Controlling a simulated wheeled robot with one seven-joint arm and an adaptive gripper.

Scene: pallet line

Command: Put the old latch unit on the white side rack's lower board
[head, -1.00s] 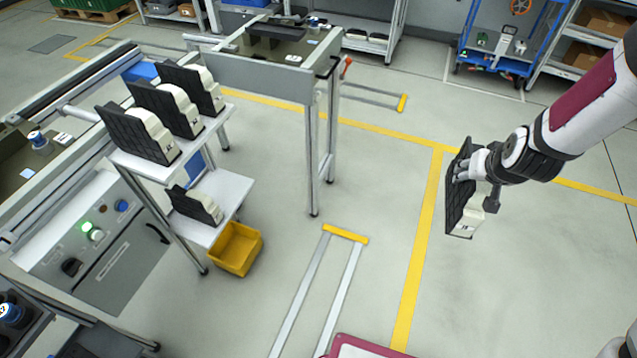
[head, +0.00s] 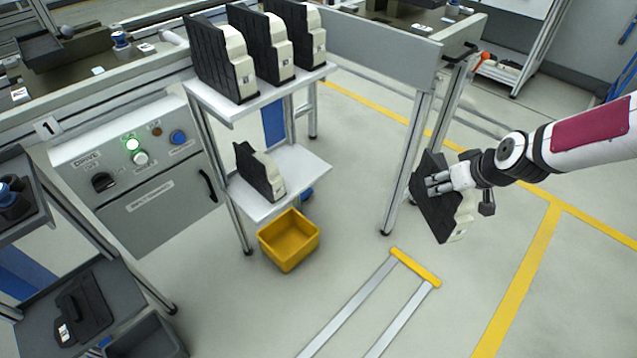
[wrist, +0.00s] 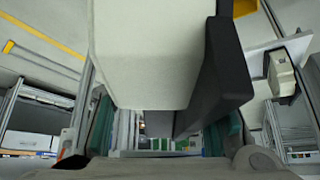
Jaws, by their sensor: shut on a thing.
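My gripper (head: 440,182) is shut on a black and cream latch unit (head: 433,212), held in the air to the right of the white side rack. In the wrist view the held unit (wrist: 150,55) fills the upper middle, its cream body beside a dark plate. The rack's lower board (head: 310,172) carries one smaller-looking black and cream unit (head: 259,172) toward its left side. The right part of the lower board is bare. The rack's upper board (head: 225,107) holds three similar black and cream units (head: 270,45) in a row.
A yellow bin (head: 289,240) stands on the floor below the lower board. A workbench leg (head: 405,165) stands between the rack and my gripper. A grey control box (head: 135,160) is left of the rack. A floor rail with a yellow end (head: 415,267) lies in front.

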